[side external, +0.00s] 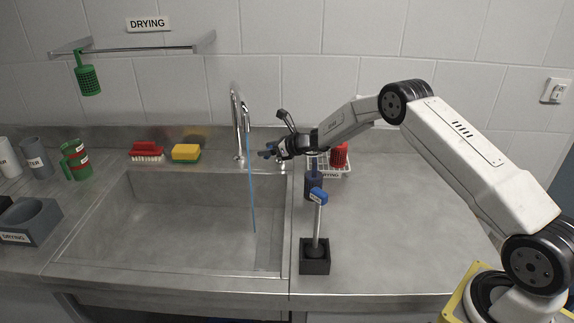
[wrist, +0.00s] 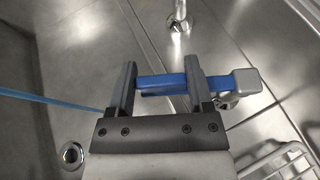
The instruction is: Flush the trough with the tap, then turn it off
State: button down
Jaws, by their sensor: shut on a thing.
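The chrome tap (side external: 238,118) stands behind the steel trough (side external: 170,225). A thin blue stream of water (side external: 252,190) falls from its spout into the trough; part of it shows at the left of the wrist view (wrist: 45,98). My gripper (side external: 268,153) is low beside the tap, at the trough's back right corner. In the wrist view my gripper (wrist: 158,76) is shut on a blue bar (wrist: 160,83) with a grey block at its right end, which looks like the tap's handle. In the side view my gripper mostly hides the handle.
A blue-headed tool (side external: 318,196) stands upright in a dark block right of the trough. A white rack (side external: 335,172) holds a red item behind it. A red brush (side external: 146,152) and sponge (side external: 186,152) lie behind the trough. The right counter is largely clear.

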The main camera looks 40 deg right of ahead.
jog(key=shift+s+d+y, duration=0.1)
jog(key=shift+d+y, duration=0.05)
jog(key=shift+y, duration=0.15)
jog(key=shift+s+d+r+n+g+y, duration=0.1)
jog(key=shift+s+d+n+g+y, duration=0.15)
jog(key=shift+s+n+g+y, duration=0.35)
jog(key=shift+s+d+n+g+y, duration=0.25)
jog(key=shift+n+y, duration=0.55)
jog(key=shift+n, duration=0.2)
grip_release()
jog(key=shift+s, duration=0.1)
jog(key=v, duration=0.7)
jog(key=shift+s+d+r, duration=0.2)
